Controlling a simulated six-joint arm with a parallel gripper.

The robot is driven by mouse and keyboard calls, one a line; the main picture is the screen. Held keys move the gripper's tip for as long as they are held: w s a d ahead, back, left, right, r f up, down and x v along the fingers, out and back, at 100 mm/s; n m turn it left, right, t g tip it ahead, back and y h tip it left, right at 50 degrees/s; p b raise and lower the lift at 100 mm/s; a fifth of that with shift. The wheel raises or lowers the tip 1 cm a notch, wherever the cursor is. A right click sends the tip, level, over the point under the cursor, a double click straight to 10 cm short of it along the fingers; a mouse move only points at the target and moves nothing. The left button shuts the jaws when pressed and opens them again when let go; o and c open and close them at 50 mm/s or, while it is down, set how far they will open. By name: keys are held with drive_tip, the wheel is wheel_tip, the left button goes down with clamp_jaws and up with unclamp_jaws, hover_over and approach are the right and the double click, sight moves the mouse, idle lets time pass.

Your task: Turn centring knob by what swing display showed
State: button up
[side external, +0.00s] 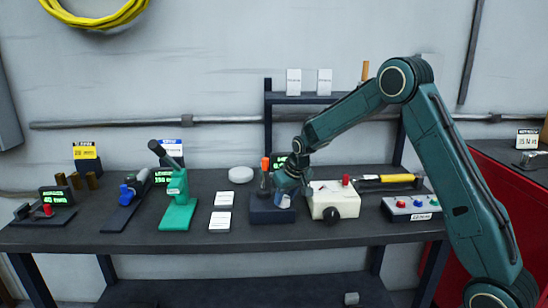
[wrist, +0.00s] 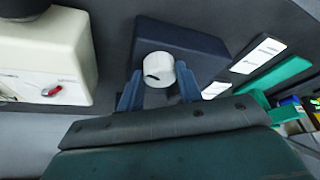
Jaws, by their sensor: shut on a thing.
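The centring knob (wrist: 158,66) is a white round knob with a short black mark on its face. It sits on a dark navy block (wrist: 205,42), with one blue finger of my gripper (wrist: 159,84) on each side of it. The gripper is shut on the knob. In the side view, my gripper (side external: 284,192) is low over the right part of the navy block (side external: 266,215). A dark display with green characters (side external: 279,160) stands behind, mostly hidden by my arm; its reading is not legible. I cannot tell whether it is the swing display.
A cream box (side external: 335,199) with a red lever and black knob stands close right. An orange-tipped upright tool (side external: 265,172) rises from the block's left. White cards (side external: 222,209) and a green stand (side external: 178,205) lie further left. A button box (side external: 411,208) is at right.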

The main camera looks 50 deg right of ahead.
drive_tip(key=o, duration=1)
drive_tip(key=shift+r, duration=0.2)
drive_tip(key=v, duration=1.3)
drive_tip(key=shift+s+r, duration=0.15)
drive_tip(key=shift+r, duration=0.05)
drive_tip(key=s+a+r+n, duration=0.1)
drive_tip(key=s+a+r, duration=0.3)
drive_tip(key=s, duration=0.3)
drive_tip(key=s+a+r, duration=0.3)
drive_tip(key=s+a, duration=0.1)
drive_tip(key=s, duration=0.3)
drive_tip(key=shift+n+t+y, duration=0.6)
drive_tip(key=shift+n, duration=0.3)
drive_tip(key=s+a, duration=0.1)
drive_tip(key=s, duration=0.4)
drive_tip(key=s+a+f, duration=0.1)
drive_tip(key=s+a, duration=0.1)
drive_tip(key=s, duration=0.4)
drive_tip(key=s+a+f, duration=0.1)
drive_tip(key=s+a, duration=0.1)
drive_tip(key=s, duration=0.4)
drive_tip(key=shift+f, duration=0.15)
